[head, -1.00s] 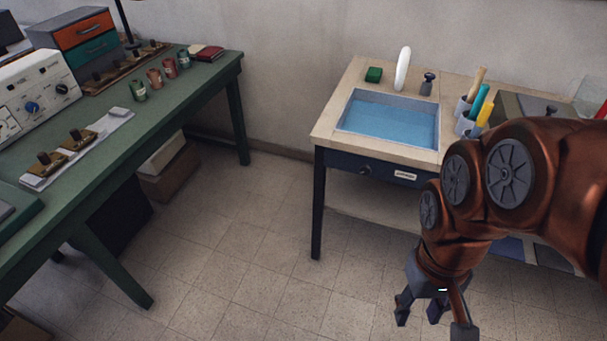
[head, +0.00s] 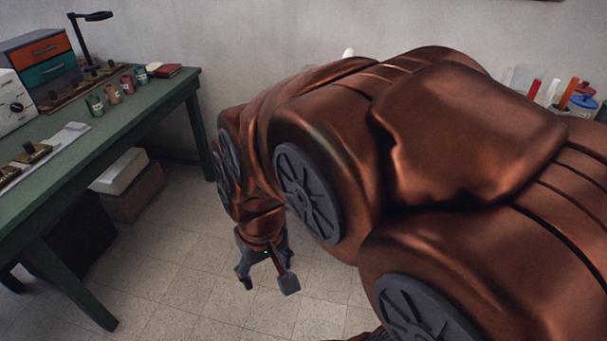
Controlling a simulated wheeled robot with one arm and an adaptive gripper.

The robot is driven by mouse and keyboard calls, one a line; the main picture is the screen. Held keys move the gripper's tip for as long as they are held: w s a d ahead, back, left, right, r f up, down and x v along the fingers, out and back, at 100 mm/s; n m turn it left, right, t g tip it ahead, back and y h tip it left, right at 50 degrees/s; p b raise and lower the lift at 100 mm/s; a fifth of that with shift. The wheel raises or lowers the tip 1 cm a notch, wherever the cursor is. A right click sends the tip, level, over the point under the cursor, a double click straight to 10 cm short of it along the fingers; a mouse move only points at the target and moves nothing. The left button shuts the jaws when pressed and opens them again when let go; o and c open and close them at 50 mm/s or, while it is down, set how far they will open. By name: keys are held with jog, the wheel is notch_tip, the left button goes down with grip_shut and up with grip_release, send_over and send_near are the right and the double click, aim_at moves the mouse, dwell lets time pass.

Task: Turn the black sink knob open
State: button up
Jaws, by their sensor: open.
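My arm covers most of the middle of the head view and hides the sink table, the basin and the black sink knob. Only a small white tip (head: 348,53), likely the top of the white faucet, shows above the arm. My gripper (head: 267,281) hangs pointing down over the tiled floor, with its fingers apart and nothing between them. It is left of the arm's large joints. How far it is from the knob cannot be told, since the knob is hidden.
A green table (head: 125,120) on the left holds small cans (head: 112,95), a drawer box (head: 45,58) and a desk lamp (head: 92,35). Cartons (head: 128,185) stand beneath it. Holders with colourful items (head: 565,95) show at the far right. Floor is clear around my gripper.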

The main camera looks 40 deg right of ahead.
jog(key=w+d+f+m+t+h+b, duration=0.45)
jog(key=w+d+f+b, duration=0.8)
jog(key=w, duration=0.45)
jog(key=w+d+f+t+h+b, duration=0.1)
jog(key=w+d+h+b, duration=0.2)
jog(key=d+b, duration=0.4)
jog(key=w+d+f+m+t+h+b, duration=0.1)
jog(key=w+d+b, duration=0.4)
jog(key=d, duration=0.7)
jog(key=w+d+f+m+t+h+b, duration=0.1)
jog(key=w+d+f+t+h+b, duration=0.1)
jog(key=d+h+b, duration=0.4)
jog(key=shift+w+d+t+b, duration=0.55)
jog(key=shift+w+d+b, duration=0.85)
jog(key=shift+d+b, duration=0.55)
jog(key=shift+m, duration=0.35)
